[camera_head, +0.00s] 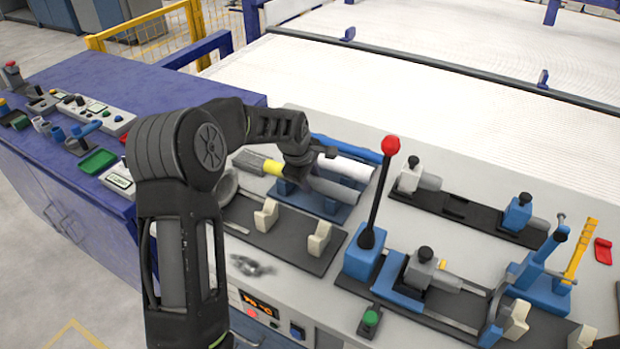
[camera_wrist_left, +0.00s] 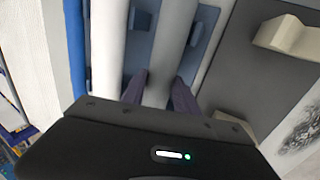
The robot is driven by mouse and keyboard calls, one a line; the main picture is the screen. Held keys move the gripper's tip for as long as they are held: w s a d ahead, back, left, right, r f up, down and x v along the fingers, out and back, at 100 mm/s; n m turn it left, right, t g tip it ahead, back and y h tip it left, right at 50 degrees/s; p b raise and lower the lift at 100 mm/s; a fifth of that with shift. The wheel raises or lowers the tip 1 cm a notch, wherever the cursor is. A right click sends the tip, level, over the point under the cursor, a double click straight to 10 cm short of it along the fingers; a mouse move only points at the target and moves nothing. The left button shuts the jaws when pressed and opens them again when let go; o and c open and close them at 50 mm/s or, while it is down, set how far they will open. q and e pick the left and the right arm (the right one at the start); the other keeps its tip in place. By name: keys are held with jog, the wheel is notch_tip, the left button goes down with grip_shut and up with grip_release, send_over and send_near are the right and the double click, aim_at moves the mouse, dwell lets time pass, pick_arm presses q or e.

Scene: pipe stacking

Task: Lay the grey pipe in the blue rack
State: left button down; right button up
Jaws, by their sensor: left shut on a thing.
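The grey pipe (camera_head: 333,190) is between the fingers of my left gripper (camera_head: 299,166), which is shut on it. In the left wrist view the fingers (camera_wrist_left: 166,92) straddle the grey pipe (camera_wrist_left: 165,45). The pipe lies over the blue rack (camera_head: 341,212), beside and roughly parallel to a white pipe (camera_head: 345,167). My right gripper is not in view.
A dark plate with cream blocks (camera_head: 266,214) lies in front of the rack. A red-knobbed lever (camera_head: 378,195) stands close to its right. A grey and yellow piece (camera_head: 258,162) is left of the gripper. Fixtures crowd the right side.

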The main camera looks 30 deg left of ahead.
pick_arm(q)
jog(key=c, duration=0.9)
grip_release()
jog(key=shift+o, duration=0.2)
jog(key=shift+r, duration=0.1)
jog(key=b+v, duration=0.1)
jog(key=v, duration=0.6)
jog(key=shift+s+r, duration=0.2)
jog(key=shift+r, duration=0.1)
